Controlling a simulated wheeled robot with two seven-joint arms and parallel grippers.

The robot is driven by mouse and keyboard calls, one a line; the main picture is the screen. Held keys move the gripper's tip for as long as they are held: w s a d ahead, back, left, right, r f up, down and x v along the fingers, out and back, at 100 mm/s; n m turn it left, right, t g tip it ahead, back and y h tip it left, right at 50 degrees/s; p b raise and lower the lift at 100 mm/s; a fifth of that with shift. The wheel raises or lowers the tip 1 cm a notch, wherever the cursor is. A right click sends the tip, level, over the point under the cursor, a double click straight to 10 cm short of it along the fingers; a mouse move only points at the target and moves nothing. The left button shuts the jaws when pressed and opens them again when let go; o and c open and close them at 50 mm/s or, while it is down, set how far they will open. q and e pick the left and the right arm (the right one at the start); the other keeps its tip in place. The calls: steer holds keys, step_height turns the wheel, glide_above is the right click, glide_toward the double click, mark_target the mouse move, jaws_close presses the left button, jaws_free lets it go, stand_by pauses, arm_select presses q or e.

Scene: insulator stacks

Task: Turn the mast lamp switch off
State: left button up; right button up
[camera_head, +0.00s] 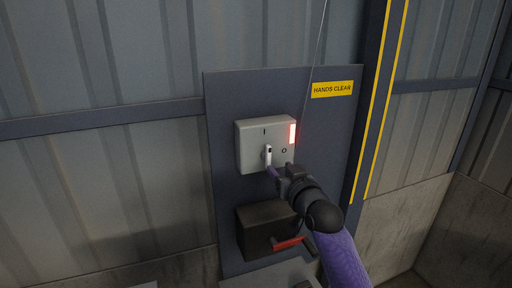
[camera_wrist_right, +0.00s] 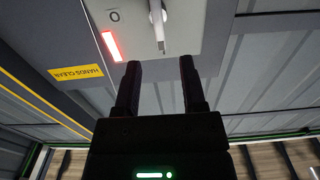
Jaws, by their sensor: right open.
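The light grey switch box (camera_head: 250,148) is mounted on a dark panel, marked I at its top and O at its right. Its pale lever (camera_head: 268,155) stands about upright in the head view, in line with the I. A red light (camera_head: 292,133) glows on the box's right side. My right gripper (camera_head: 273,170) is just below the lever. In the right wrist view, the open, empty fingers (camera_wrist_right: 160,64) point at the lever (camera_wrist_right: 158,28), which lies beyond the gap between their tips. The O mark (camera_wrist_right: 114,15) shows beside it. My left gripper is not in view.
A dark box (camera_head: 258,228) with a red handle (camera_head: 288,243) is below the switch box, close to my right arm. A yellow HANDS CLEAR sign (camera_head: 332,89) is at the panel's upper right. The panel (camera_head: 228,100) is clear left of the switch.

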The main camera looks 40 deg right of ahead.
mark_target(270, 156)
steer(key=x, duration=0.8)
steer(key=shift+w+f, duration=0.1)
steer(key=shift+f, duration=0.05)
jaws_close()
